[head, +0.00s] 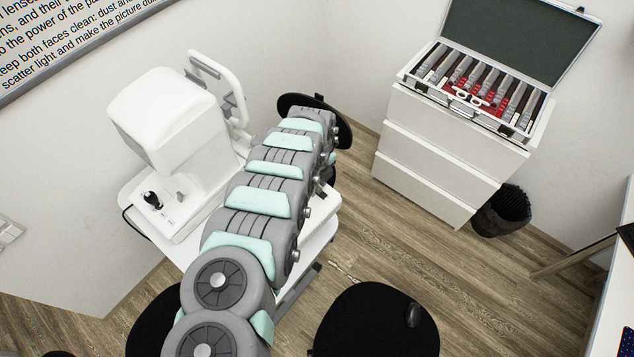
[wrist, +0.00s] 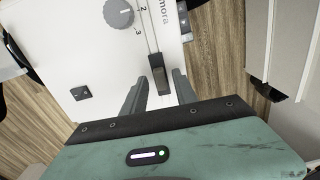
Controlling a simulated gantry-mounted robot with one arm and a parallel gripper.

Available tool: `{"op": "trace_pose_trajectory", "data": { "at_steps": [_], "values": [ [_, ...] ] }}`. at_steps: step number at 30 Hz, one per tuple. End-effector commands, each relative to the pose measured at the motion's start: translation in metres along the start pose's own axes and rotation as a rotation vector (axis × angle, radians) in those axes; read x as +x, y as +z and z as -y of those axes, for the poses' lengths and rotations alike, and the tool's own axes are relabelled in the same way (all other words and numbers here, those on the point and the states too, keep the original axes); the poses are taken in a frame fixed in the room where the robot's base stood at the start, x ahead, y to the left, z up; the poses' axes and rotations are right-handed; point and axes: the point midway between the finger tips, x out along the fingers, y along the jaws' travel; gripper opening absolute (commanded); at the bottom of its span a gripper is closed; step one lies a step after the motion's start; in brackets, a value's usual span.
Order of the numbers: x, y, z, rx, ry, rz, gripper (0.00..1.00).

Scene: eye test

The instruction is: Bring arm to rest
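My gripper (wrist: 161,77) is open in the wrist view, its two dark fingers spread apart. A black slider handle (wrist: 158,72) on a white panel (wrist: 105,60) shows between the fingertips. I see a gap on each side of it, and I cannot tell how far below the fingers it lies. The panel also bears a grey round dial (wrist: 118,13), printed numbers and a small black switch (wrist: 81,93). In the head view my arm reaches away over the white table (head: 318,212), and my gripper is hidden behind it.
A white eye-test instrument (head: 170,125) stands on the table, left of my arm. A black round seat (head: 338,128) is beyond the arm. A drawer cabinet (head: 440,150) with an open lens case (head: 540,105) stands right, beside a black bin (head: 503,212). Another black seat (head: 375,325) is nearer.

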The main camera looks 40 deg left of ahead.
Motion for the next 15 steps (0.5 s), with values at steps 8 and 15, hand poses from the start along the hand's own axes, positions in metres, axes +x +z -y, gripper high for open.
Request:
{"op": "trace_pose_trajectory", "data": {
  "at_steps": [8, 15],
  "values": [
    [0.0001, 0.0003, 0.0002, 0.000, 0.000, 0.001, 0.33],
    [0.0001, 0.0002, 0.0001, 0.000, 0.000, 0.000, 0.13]
  ]
}}
